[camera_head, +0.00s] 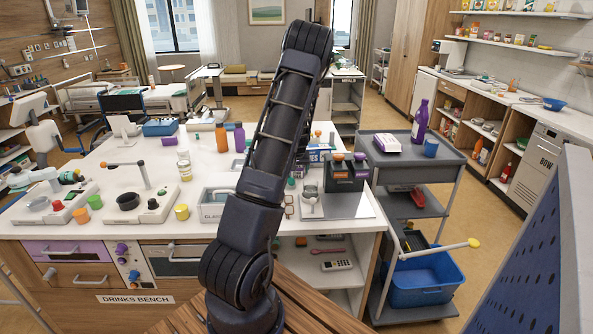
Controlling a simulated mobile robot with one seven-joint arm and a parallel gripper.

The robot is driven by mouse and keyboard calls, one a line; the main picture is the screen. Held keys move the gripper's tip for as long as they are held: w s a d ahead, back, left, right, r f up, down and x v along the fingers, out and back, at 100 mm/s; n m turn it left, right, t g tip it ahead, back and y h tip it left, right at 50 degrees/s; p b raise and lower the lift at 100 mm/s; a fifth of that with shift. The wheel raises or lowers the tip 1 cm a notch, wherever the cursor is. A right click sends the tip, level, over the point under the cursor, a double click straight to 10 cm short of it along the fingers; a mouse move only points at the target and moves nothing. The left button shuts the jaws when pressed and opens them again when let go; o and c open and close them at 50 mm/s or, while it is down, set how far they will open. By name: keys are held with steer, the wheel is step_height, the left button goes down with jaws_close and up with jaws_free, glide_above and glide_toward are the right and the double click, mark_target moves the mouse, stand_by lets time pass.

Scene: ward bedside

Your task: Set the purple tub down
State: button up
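I cannot single out a purple tub for certain. A short purple piece (169,142) lies on the white drinks bench (100,222) at the back left. A purple bottle (239,138) stands upright on the bench, left of my arm. A larger purple bottle (420,120) stands on the grey trolley (444,156) at the right. My arm rises through the middle of the view, and its end is not visible. My gripper is out of view or hidden, so what it holds does not show. The arm covers part of the bench top.
On the bench stand an orange bottle (221,139), a dark caddy (346,174), a yellow cup (182,212) and a grey tray (216,207). A blue bin (424,283) sits low on the trolley. A blue perforated panel (545,255) is close at the right. Floor shows beyond the trolley.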

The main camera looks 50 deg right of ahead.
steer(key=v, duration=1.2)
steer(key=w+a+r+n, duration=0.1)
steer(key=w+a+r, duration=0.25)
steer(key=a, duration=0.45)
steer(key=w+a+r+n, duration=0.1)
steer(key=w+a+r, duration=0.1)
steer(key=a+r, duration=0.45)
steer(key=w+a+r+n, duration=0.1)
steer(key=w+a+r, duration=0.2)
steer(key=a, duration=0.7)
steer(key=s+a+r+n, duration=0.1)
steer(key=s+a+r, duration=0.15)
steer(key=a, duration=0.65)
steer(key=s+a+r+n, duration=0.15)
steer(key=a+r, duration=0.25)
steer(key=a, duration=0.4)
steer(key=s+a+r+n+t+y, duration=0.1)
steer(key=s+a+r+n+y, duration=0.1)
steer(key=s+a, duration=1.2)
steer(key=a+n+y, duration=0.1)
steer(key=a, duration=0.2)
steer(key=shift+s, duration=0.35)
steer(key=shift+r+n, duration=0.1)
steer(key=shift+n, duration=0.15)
